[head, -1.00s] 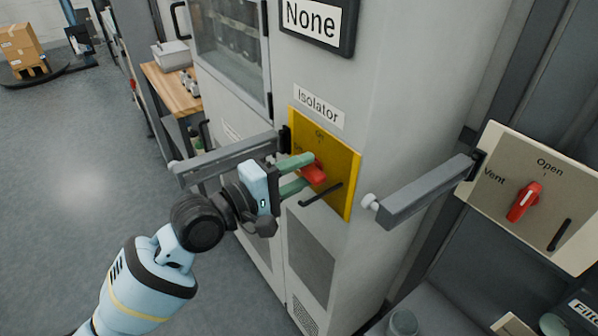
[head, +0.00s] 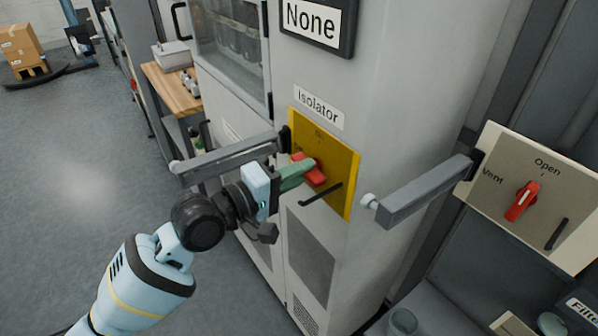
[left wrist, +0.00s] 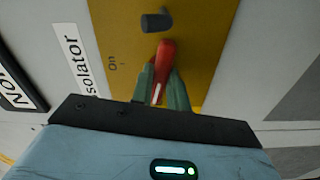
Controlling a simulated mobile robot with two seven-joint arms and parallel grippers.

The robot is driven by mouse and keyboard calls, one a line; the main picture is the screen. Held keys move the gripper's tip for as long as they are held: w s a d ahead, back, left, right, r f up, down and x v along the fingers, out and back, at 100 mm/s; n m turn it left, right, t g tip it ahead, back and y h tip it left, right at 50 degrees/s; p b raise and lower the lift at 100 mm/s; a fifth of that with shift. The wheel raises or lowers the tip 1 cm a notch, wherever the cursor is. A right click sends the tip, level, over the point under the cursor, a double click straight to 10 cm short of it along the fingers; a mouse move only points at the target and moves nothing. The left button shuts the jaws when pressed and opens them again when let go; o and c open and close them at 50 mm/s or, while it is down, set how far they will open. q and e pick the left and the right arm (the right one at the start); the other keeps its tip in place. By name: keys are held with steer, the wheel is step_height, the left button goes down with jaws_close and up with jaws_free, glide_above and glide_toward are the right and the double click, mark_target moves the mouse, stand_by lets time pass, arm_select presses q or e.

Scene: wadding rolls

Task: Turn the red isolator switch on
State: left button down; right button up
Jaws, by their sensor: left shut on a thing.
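The red isolator switch (head: 310,169) sits on the yellow plate (head: 343,165) under the label "Isolator" (head: 319,107). My left gripper (head: 297,174) reaches the plate from the left, its green fingers shut on the red handle. In the left wrist view the red handle (left wrist: 164,62) stands between the two fingertips (left wrist: 163,88), its white mark towards the gripper. The word "On" (left wrist: 113,62) shows on the plate to the left of the handle there. The right gripper is not in view.
A dark bar handle (head: 321,195) sticks out from the plate below the switch. Grey arms jut from the cabinet at left (head: 226,159) and right (head: 425,190). A second panel marked "Vent" and "Open" (head: 510,215) has its own red knob (head: 523,202).

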arm_select(q)
steer(key=shift+m+p, duration=0.5)
steer(key=shift+m, duration=7.3)
steer(key=c, duration=1.4)
jaws_free()
steer(key=shift+o, duration=0.2)
steer(key=shift+s, duration=0.1)
steer(key=v, duration=0.7)
steer(key=shift+s+a+b, duration=0.2)
steer(key=shift+a+b, duration=0.1)
steer(key=shift+b, duration=0.05)
